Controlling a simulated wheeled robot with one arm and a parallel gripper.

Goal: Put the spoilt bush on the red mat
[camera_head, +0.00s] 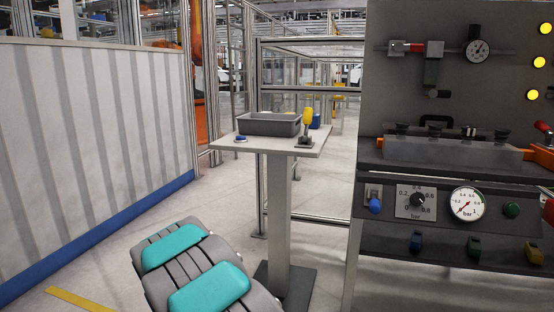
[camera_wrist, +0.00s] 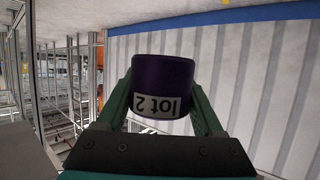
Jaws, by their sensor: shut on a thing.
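My gripper (camera_wrist: 163,92) is shut on a dark purple cylindrical bush (camera_wrist: 164,72), seen in the wrist view. The bush sits between the two green fingers, and its white label reads "lot 2" upside down in the picture. Whether this bush is the spoilt one, I cannot tell from its visible side. The gripper and bush do not show in the head view, where only my arm links appear at the bottom. No red mat shows in either view.
A pedestal table (camera_head: 255,145) carries a grey tray (camera_head: 268,124), a yellow-topped lever device (camera_head: 307,125) and small blue items. A ribbed wall (camera_head: 95,130) stands at left.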

